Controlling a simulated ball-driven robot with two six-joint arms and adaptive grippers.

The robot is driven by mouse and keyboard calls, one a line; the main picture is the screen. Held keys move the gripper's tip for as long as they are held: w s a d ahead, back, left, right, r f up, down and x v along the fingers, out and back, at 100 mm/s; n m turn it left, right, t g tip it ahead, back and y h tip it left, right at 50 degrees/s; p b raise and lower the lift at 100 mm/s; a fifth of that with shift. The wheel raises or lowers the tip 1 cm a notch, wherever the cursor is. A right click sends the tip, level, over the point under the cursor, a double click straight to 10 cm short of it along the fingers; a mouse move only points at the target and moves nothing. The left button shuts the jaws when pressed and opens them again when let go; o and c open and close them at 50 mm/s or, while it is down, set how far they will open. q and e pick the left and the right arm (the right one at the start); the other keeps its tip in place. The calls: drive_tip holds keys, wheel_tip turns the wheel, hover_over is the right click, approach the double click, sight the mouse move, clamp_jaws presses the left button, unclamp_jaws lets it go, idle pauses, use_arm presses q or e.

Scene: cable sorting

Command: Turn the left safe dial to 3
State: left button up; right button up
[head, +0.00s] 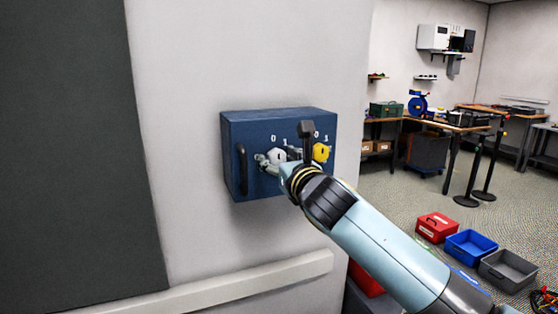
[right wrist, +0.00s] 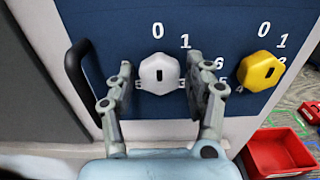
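The left safe dial is a white-grey hexagonal knob (right wrist: 159,76) with a dark upright slot at its centre. It also shows in the head view (head: 277,156), partly covered by my gripper. A 0 stands above it and a 1 at its upper right; other numbers are partly hidden by the fingers. My right gripper (right wrist: 160,84) is open, with one finger on each side of this dial and small gaps visible. The yellow right dial (right wrist: 260,72) is just right of the right finger; it also shows in the head view (head: 320,152). My left gripper is not in view.
The blue safe (head: 240,119) is mounted on a pale wall and has a dark vertical handle (right wrist: 80,78) at its left. A red bin (head: 436,227), a blue bin (head: 470,246) and a grey bin (head: 508,270) stand on the floor at right.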

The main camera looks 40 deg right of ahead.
drive_tip(key=c, duration=0.9)
drive_tip(key=shift+o, duration=0.2)
